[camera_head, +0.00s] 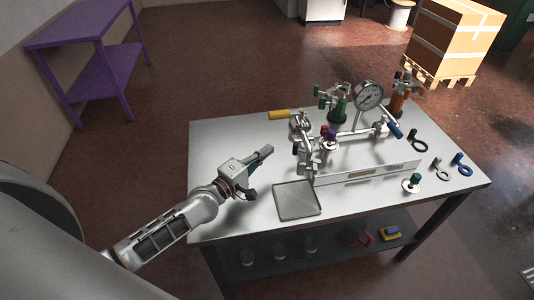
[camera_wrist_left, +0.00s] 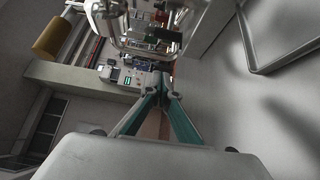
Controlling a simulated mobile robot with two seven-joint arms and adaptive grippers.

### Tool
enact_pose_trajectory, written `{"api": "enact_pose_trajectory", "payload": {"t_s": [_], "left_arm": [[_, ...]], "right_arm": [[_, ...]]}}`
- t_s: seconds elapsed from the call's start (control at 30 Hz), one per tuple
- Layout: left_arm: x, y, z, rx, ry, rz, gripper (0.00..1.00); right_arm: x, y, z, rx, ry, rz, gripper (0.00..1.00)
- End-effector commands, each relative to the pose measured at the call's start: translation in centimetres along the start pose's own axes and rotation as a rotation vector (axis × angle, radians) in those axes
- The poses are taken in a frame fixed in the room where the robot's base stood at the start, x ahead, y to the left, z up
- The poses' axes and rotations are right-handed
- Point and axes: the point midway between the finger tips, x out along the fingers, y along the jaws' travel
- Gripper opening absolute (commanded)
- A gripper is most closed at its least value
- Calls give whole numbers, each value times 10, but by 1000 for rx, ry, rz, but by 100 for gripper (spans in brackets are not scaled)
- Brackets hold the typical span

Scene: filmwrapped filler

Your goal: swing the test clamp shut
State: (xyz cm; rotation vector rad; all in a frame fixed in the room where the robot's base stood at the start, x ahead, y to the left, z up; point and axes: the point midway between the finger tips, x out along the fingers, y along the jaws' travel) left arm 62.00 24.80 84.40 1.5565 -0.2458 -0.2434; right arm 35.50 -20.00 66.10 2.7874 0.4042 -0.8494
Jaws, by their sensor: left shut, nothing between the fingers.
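A bench fixture stands on the steel table. Its silver metal clamp parts (camera_head: 302,128) rise at the left end, beside red and purple caps (camera_head: 328,134). I cannot tell for certain which part is the test clamp, or how far it is swung. A round dial gauge (camera_head: 369,95) stands behind the pipe (camera_head: 358,135). My left gripper (camera_head: 268,151) is shut and empty, left of the fixture and apart from it. In the left wrist view its teal fingers (camera_wrist_left: 168,96) meet, with the fixture's metal parts (camera_wrist_left: 125,25) beyond them. My right gripper is not in view.
A shallow grey tray (camera_head: 297,199) lies in front of my left gripper. Ring-ended tools (camera_head: 440,170) and a green-topped piece (camera_head: 412,183) lie at the right. The table's left part (camera_head: 215,145) is clear.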

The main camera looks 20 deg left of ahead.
Motion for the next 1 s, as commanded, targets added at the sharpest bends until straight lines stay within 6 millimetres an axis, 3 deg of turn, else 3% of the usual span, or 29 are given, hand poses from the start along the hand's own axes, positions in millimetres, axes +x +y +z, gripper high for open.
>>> {"api": "enact_pose_trajectory", "payload": {"t_s": [0.1,0.4,0.7,1.0], "left_arm": [[24,0,0,0,-1,1,0],[70,0,2,-1,-2,0,0],[55,0,34,-2,-1,-1,0],[53,0,38,1,-1,-1,0]], "right_arm": [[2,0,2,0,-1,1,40],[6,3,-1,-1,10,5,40],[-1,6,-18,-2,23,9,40],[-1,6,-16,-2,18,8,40]]}}
